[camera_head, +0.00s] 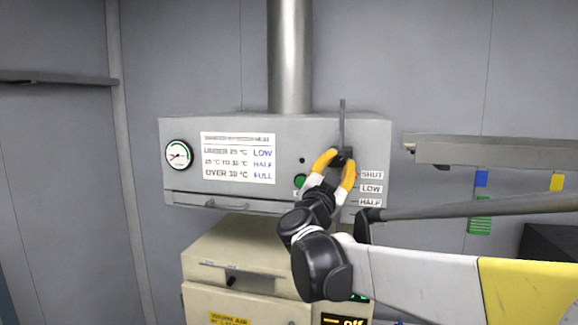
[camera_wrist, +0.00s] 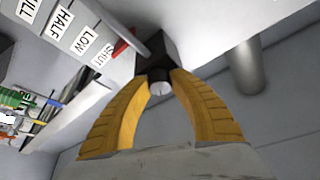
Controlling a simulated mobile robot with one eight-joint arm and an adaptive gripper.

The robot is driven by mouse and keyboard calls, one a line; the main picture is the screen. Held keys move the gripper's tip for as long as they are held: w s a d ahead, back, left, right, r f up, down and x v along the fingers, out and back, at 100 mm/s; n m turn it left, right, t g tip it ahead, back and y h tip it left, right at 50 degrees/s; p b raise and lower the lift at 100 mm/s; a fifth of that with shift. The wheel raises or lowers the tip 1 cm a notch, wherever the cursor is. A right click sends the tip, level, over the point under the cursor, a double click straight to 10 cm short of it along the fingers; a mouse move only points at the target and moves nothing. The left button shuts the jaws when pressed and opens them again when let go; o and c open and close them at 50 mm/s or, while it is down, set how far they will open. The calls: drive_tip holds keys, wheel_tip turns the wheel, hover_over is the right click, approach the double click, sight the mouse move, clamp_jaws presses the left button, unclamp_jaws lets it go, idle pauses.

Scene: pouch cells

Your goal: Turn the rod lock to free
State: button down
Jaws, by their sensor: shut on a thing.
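The rod lock shows in the wrist view as a small dark round knob (camera_wrist: 159,87) with a pale end face, on a dark block (camera_wrist: 157,48). My gripper (camera_wrist: 160,78) has its two yellow fingers closed on the knob from both sides. In the head view, my gripper (camera_head: 343,158) is at the dark block on the front right of the grey hood (camera_head: 230,185), and its fingers hide most of the lock. A thin upright rod (camera_head: 343,120) rises above the block. A red pointer (camera_wrist: 122,46) lies near the SHUT label (camera_wrist: 103,59). I cannot read the lock's position.
Labels LOW (camera_head: 371,188) and HALF (camera_head: 369,202) stand below SHUT. A round gauge (camera_head: 178,154), a printed notice (camera_head: 238,157) and a green button (camera_head: 300,181) are on the hood. A beige cabinet (camera_head: 230,255) stands below. A metal shelf (camera_head: 480,150) is at right.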

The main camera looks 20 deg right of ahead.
drive_tip(key=m+g, duration=0.1)
drive_tip(key=m, duration=0.2)
drive_tip(key=m+g, duration=0.2)
drive_tip(key=m, duration=0.2)
drive_tip(key=shift+r+h, duration=0.1)
drive_tip(key=shift+h, duration=0.2)
drive_tip(key=m+g, duration=0.2)
drive_tip(key=m, duration=0.3)
drive_tip(key=shift+m+y, duration=0.3)
drive_tip(key=shift+y, duration=0.1)
drive_tip(key=c, duration=1.1)
unclamp_jaws()
drive_tip(key=v, duration=1.2)
drive_tip(key=shift+w, duration=0.15)
